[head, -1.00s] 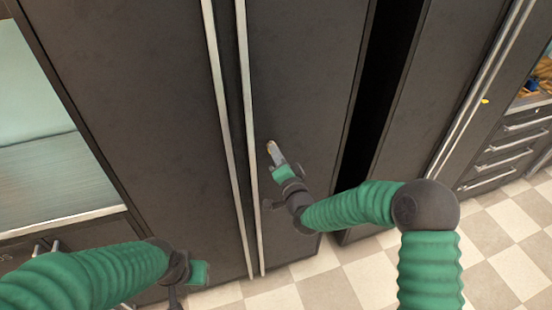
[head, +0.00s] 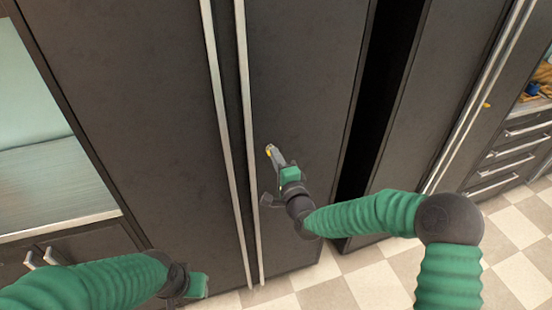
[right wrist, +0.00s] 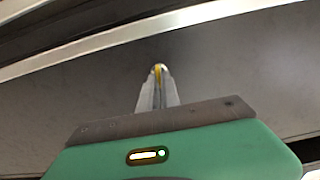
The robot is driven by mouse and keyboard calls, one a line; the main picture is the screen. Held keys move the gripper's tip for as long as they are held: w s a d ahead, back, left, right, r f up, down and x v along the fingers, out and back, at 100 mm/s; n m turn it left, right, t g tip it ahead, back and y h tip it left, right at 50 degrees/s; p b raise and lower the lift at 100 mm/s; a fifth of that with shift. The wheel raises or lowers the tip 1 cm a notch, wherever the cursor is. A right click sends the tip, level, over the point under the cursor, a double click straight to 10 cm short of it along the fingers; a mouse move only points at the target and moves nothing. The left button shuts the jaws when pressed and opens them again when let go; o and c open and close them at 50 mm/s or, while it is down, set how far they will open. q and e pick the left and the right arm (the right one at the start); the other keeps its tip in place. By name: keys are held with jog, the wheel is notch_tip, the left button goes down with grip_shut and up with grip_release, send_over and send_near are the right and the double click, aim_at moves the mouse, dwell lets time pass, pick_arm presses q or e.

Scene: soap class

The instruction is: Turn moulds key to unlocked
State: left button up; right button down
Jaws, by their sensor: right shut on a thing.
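The key (head: 269,150) is a small yellow piece at a lock on the dark cabinet door (head: 305,90), just right of the door's long metal handle. My right gripper (head: 274,156) reaches it from below and is shut on it. In the right wrist view the key (right wrist: 158,72) shows as a thin yellow strip between the closed fingers (right wrist: 157,90), with a bright lock rim around its tip. Most of the key is hidden by the fingers. My left gripper (head: 197,285) is low at the left, away from the door; its fingers are not clear.
Two long vertical metal handles (head: 242,120) run side by side left of the key. A dark open gap (head: 385,90) lies right of the door. Another cabinet at the right has a yellow key (head: 487,105). Drawers (head: 515,160) stand at the far right.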

jog(key=shift+f, duration=0.2)
jog(key=c, duration=1.6)
grip_release()
jog(key=v, duration=1.6)
jog(key=shift+s+d+b, duration=0.15)
jog(key=shift+s+b, duration=0.2)
jog(key=shift+b, duration=0.05)
